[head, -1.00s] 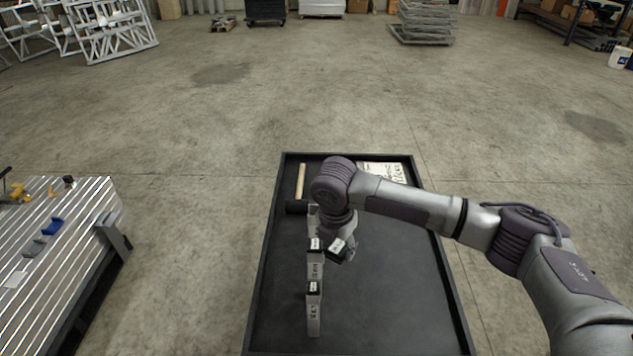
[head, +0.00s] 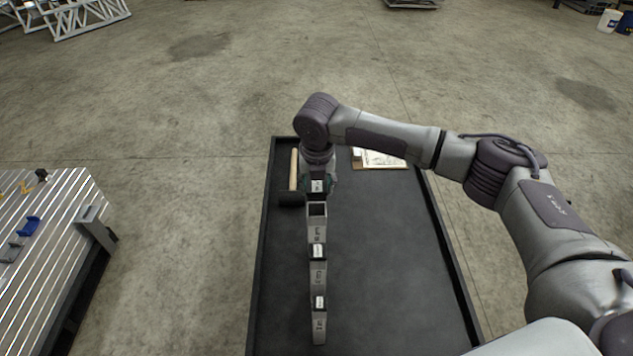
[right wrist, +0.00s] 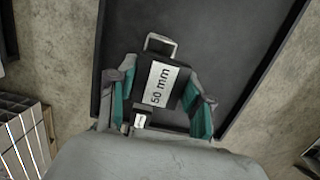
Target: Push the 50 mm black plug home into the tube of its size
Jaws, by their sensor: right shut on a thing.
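My right gripper (head: 317,186) is shut on the black 50 mm plug (right wrist: 160,84), whose white label faces the wrist camera between the two teal-padded fingers. In the head view the gripper is at the far end of a row of upright metal tubes. The nearest tube (head: 319,329) and the one behind it (head: 318,275) have black labelled tops. The next to them, close in front of the gripper, shows an open dark mouth (head: 317,209). In the right wrist view a square metal rim (right wrist: 160,45) shows just past the plug. I cannot tell whether the plug touches it. My left gripper is out of view.
The tubes stand in a black-rimmed tray (head: 262,258). A mallet (head: 292,198) lies close left of the row. A labelled sheet or board (head: 379,158) lies at the back right. A slatted metal bench (head: 45,250) stands left.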

